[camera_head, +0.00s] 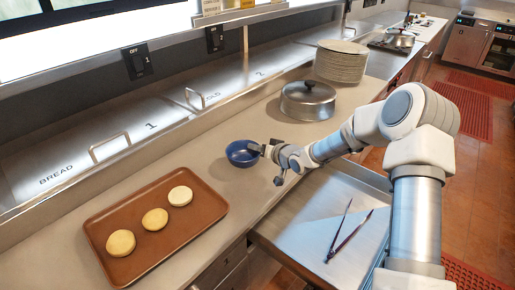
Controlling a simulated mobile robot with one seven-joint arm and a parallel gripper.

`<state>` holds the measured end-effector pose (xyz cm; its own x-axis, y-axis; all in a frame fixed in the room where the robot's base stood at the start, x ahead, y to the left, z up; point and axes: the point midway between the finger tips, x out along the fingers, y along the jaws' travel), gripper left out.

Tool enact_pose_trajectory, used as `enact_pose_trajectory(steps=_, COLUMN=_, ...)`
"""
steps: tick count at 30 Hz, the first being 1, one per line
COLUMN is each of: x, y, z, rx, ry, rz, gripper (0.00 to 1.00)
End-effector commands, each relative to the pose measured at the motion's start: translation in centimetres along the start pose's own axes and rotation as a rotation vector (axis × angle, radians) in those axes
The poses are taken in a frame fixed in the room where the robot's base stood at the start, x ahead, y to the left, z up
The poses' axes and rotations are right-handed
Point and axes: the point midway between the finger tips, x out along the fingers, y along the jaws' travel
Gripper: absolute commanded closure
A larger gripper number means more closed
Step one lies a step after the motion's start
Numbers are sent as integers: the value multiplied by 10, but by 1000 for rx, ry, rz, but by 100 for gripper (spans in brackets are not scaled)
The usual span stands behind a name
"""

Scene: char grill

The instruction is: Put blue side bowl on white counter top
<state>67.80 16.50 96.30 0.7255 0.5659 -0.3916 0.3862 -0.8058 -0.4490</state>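The blue side bowl (238,157) is on or just above the pale counter top (215,120), upright or nearly so, right of the brown tray. My gripper (257,149) is at the bowl's right rim, reaching in from the right. Its fingertips are small and partly merge with the rim, so I cannot tell whether they are closed on it. I also cannot tell whether the bowl touches the counter.
A brown tray (177,240) with three round buns lies front left. A lidded metal pan (307,100) and a plate stack (341,62) stand behind the bowl. An open drawer (300,235) with tongs (347,235) juts out below my arm. Steel lids line the back.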

Motion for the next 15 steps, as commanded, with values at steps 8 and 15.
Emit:
enact_pose_trajectory(steps=8, x=0, y=0, z=0, rx=0, ry=0, rz=0, gripper=54)
enact_pose_trajectory(steps=15, x=-9, y=0, z=-1, rx=0, ry=0, rz=0, gripper=54)
